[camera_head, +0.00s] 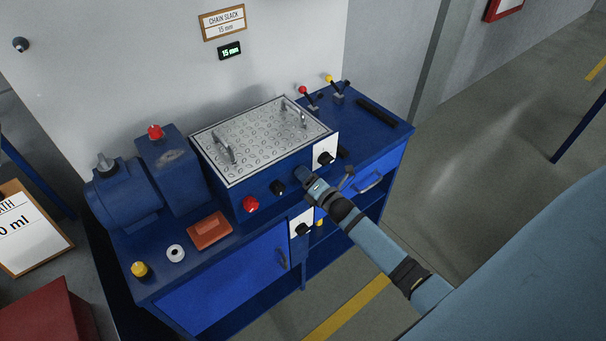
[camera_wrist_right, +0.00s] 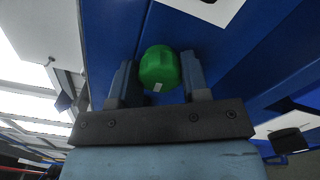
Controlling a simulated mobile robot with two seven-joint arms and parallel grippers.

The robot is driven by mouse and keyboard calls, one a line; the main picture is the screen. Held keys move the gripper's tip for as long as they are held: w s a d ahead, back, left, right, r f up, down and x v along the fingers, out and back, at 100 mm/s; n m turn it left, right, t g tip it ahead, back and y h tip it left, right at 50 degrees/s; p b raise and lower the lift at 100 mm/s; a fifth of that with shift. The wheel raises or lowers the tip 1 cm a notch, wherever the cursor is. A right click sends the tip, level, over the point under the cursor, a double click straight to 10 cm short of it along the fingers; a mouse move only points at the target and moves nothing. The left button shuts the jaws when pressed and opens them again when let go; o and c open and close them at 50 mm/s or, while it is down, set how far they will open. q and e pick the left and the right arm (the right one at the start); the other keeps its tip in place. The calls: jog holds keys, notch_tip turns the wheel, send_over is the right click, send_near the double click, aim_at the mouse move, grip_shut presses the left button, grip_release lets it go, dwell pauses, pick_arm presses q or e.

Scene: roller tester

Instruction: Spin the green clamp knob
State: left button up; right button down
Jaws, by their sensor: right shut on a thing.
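The green clamp knob (camera_wrist_right: 159,68) shows in the right wrist view, on the blue front of the machine. It has a small white mark on its edge. My right gripper (camera_wrist_right: 160,80) has its two fingers on either side of the knob and is shut on it. In the head view my right gripper (camera_head: 305,178) is at the machine's front face, right of a black knob, and it hides the green knob. My left gripper is in neither view.
A red knob (camera_head: 250,204) and a black knob (camera_head: 278,188) sit left of my gripper. Another black knob (camera_head: 325,158) is on a white plate to its right. A lever (camera_head: 346,178) stands close beside my wrist. Floor in front is clear.

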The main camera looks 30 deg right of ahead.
jog(key=shift+f, duration=0.1)
jog(key=n+b, duration=0.2)
jog(key=shift+f+n, duration=0.2)
jog(key=shift+n, duration=0.1)
jog(key=n+b, duration=0.2)
jog(key=n, duration=0.1)
jog(key=shift+n, duration=0.3)
jog(key=shift+c, duration=2)
grip_release()
jog(key=shift+r, duration=0.3)
jog(key=shift+o, duration=0.6)
jog(key=shift+s, duration=0.1)
jog(key=shift+s+d+p, duration=0.15)
jog(key=shift+s+p, duration=0.1)
jog(key=shift+s, duration=1.2)
jog(key=shift+s+d+p, duration=0.1)
jog(key=shift+s+p, duration=0.15)
jog(key=shift+s, duration=1.2)
